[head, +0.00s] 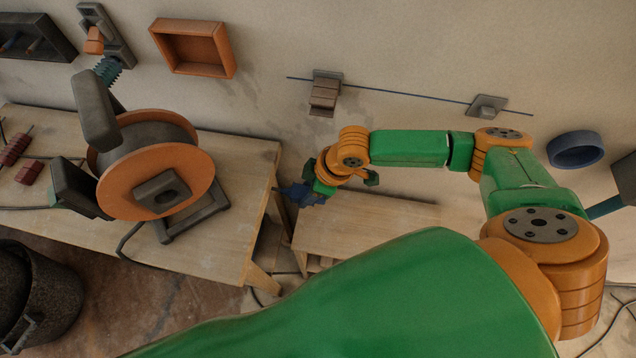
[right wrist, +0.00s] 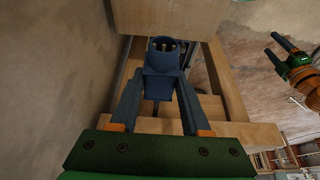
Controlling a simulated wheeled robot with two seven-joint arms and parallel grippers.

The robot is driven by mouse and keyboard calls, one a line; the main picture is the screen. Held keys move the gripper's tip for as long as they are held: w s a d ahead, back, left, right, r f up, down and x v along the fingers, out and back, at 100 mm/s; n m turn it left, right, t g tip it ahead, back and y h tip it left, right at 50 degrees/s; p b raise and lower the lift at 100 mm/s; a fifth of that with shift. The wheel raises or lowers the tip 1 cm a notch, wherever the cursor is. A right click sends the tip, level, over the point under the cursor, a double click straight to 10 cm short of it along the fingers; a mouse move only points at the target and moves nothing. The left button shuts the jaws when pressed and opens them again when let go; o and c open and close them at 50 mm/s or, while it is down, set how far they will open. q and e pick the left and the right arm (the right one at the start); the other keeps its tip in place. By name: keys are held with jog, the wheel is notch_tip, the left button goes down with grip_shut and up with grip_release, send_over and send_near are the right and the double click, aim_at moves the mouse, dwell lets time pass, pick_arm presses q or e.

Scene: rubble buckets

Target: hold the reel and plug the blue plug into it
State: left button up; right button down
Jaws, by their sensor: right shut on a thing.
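The reel (head: 130,182) has orange discs and a dark frame and stands on the wooden table at the left. A dark socket (head: 162,193) with a round recess is on its disc facing the camera. My right gripper (head: 303,193) is right of the reel, apart from it, over the gap beside the low bench. It is shut on the blue plug (right wrist: 162,58), whose round open end with pins points away from the gripper in the right wrist view. My left gripper (right wrist: 282,50) shows only in the right wrist view, at the upper right; its fingers are apart and empty.
The wooden table (head: 225,240) carries red parts (head: 28,172) at its left. A dark bucket (head: 40,300) stands at the lower left. A wooden bench (head: 370,225) stands right of the table. An orange box (head: 194,48) and a blue ring (head: 575,149) are on the wall.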

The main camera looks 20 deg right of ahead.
jog(key=shift+f, duration=0.1)
jog(key=b, duration=0.2)
send_near(304, 212)
jog(key=x, duration=0.5)
jog(key=shift+a, duration=0.2)
jog(key=shift+f, duration=0.3)
jog(key=shift+f, duration=0.1)
jog(key=shift+f, duration=0.15)
jog(key=shift+c, duration=1.8)
grip_release()
